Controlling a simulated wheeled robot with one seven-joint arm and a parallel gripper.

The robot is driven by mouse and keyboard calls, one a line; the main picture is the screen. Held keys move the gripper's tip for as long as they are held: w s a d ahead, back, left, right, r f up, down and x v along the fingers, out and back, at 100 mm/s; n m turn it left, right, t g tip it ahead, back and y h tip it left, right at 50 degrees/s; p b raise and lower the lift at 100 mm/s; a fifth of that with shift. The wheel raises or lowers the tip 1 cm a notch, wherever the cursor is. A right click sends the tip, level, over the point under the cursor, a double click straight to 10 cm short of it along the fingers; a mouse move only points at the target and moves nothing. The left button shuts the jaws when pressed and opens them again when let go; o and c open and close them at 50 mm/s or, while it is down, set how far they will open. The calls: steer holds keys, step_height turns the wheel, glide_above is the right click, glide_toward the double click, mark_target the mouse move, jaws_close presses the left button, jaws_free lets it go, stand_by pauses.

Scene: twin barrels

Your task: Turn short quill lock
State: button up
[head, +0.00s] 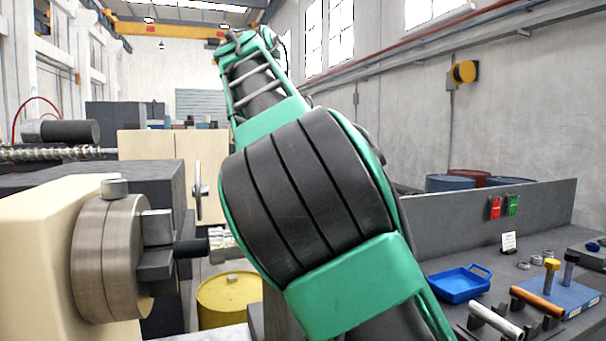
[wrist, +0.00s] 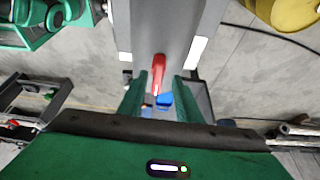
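In the wrist view a short red lever (wrist: 157,72) stands out from a grey machine body (wrist: 165,30). It may be the short quill lock; no label shows. My gripper (wrist: 161,78) has two green fingers set apart, and the red lever shows in the gap between their tips. The fingers look open, with no clear contact on the lever. In the head view my green and black arm fills the middle and hides the lever and my gripper.
In the head view a lathe chuck (head: 105,258) is at left, with a yellow barrel (head: 228,299) below. A blue tray (head: 459,284) and several tools lie on the bench at right. In the wrist view a yellow barrel (wrist: 292,14) and a dark cable (wrist: 270,36) are at upper right.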

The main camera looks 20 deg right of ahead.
steer(key=shift+s+n, duration=0.1)
steer(key=shift+n, duration=0.2)
steer(key=n+t, duration=0.1)
steer(key=n, duration=0.2)
steer(key=shift+s, duration=0.15)
steer(key=n+t+y, duration=0.1)
steer(key=n+t, duration=0.1)
steer(key=n, duration=0.3)
steer(key=shift+d+r+n+t+y, duration=0.1)
steer(key=shift+n+t+y, duration=0.25)
steer(key=shift+n, duration=0.9)
steer(key=shift+d+n+t+y, duration=0.15)
steer(key=shift+n+y, duration=0.4)
steer(key=shift+n, duration=0.7)
steer(key=shift+a+n+y, duration=0.1)
steer(key=shift+n+y, duration=0.3)
steer(key=shift+n, duration=0.6)
steer(key=shift+s+d+n+y, duration=0.15)
steer(key=shift+n+y, duration=0.1)
steer(key=shift+n, duration=0.4)
steer(key=shift+s+d+n+y, duration=0.1)
steer(key=shift+n+y, duration=0.15)
steer(key=shift+n, duration=0.4)
